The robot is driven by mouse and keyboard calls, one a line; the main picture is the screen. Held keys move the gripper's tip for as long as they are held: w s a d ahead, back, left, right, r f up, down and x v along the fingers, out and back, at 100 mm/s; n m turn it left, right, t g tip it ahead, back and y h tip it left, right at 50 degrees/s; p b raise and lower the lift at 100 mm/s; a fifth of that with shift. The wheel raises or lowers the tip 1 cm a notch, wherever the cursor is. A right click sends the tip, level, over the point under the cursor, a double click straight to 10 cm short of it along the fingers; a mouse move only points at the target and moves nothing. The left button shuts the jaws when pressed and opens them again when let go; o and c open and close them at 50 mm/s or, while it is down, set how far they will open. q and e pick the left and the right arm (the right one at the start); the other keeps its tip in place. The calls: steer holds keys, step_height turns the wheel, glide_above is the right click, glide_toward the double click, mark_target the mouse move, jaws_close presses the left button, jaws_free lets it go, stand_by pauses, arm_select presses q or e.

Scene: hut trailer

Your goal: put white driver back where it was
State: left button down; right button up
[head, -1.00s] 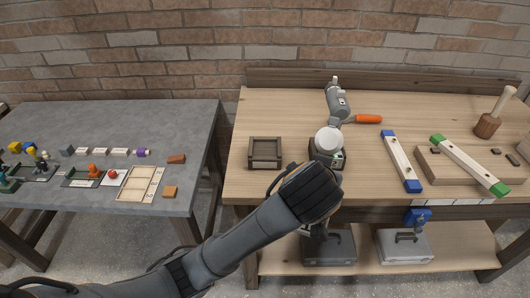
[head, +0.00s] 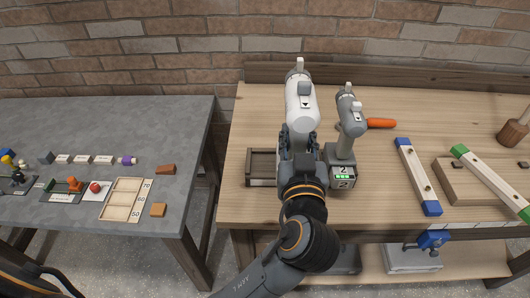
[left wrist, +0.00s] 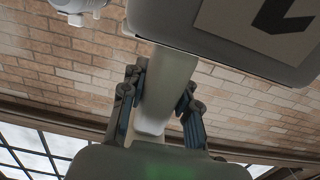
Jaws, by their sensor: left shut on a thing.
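The white driver (head: 301,98) is held above the wooden workbench, its nose pointing to the back wall. My left gripper (head: 298,150) is shut on it from the near side. In the left wrist view the fingers close on its pale handle (left wrist: 166,88), with a dark block bearing a partly cropped mark (left wrist: 285,15) at the handle's end. A dark wooden square tray (head: 260,166) is to the left, partly hidden behind my arm. My right gripper is not in view.
An orange-handled tool (head: 381,123) lies behind the grey driver. A blue-ended bar (head: 416,174), a green-ended bar (head: 490,180) and a mallet (head: 513,133) are on the right. The grey table (head: 120,130) on the left carries several small items, with a gap between tables.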

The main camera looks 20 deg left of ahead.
arm_select(q)
steer(key=shift+w+a+r, duration=0.15)
steer(key=shift+w, duration=0.15)
steer(key=shift+w+a, duration=0.15)
steer(key=shift+a, duration=0.1)
steer(key=w+a+f+b, duration=0.6)
steer(key=w+a+f, duration=0.2)
steer(key=f, duration=0.4)
steer(key=shift+w+a+f+b, duration=0.2)
steer(key=shift+w+a+b, duration=0.1)
steer(key=shift+w+a, duration=0.15)
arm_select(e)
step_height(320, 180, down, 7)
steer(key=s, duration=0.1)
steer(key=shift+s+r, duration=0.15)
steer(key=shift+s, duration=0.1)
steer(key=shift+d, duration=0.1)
